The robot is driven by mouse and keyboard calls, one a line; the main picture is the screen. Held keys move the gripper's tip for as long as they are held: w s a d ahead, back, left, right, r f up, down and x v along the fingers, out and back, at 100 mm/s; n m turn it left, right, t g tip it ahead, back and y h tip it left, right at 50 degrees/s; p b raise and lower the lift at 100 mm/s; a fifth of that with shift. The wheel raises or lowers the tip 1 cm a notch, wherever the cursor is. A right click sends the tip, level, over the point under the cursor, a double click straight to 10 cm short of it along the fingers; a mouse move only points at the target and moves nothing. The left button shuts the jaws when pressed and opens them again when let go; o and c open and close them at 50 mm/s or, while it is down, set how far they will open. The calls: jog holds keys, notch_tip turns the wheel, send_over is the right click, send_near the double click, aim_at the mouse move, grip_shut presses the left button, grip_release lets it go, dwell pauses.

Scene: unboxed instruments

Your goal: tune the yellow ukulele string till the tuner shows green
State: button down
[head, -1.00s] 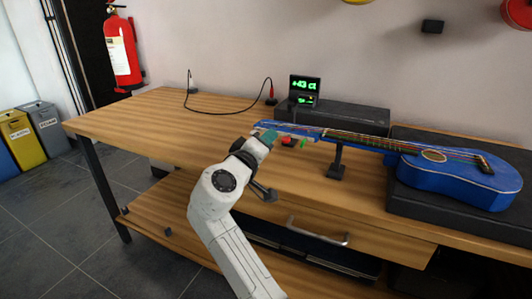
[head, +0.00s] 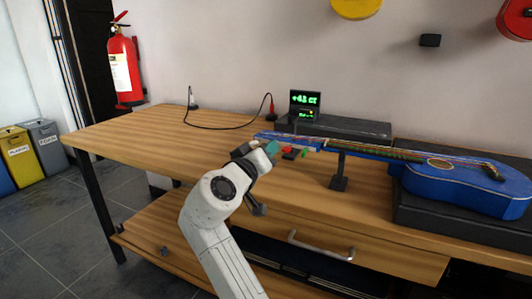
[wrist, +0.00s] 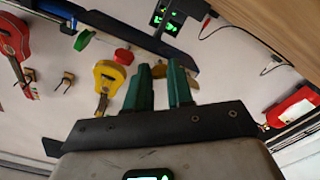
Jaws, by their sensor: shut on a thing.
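The blue ukulele (head: 450,184) lies at the right with its neck pointing left. Its headstock (head: 268,136) sits by my gripper (head: 271,148). A red peg (head: 287,150) and a green peg (head: 304,153) stick out from the near side of the headstock; the red peg (wrist: 123,57) and green peg (wrist: 83,40) also show in the wrist view. My gripper's teal fingers are shut on a yellowish peg (wrist: 160,71), mostly hidden between them. The tuner (head: 305,102) behind shows green characters that look like "+4.3 ct", with a smaller line below.
A neck stand (head: 339,172) props the neck right of my gripper. A black box (head: 345,127) and a cable (head: 228,127) lie behind. The workbench top (head: 150,130) is clear at the left. A drawer handle (head: 320,248) juts out below.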

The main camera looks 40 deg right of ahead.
jog(key=c, duration=1.3)
grip_release()
jog(key=shift+o, duration=0.2)
jog(key=p+v, duration=0.2)
jog(key=v, duration=0.8)
jog(key=shift+s+a, duration=0.2)
jog(key=shift+a, duration=0.15)
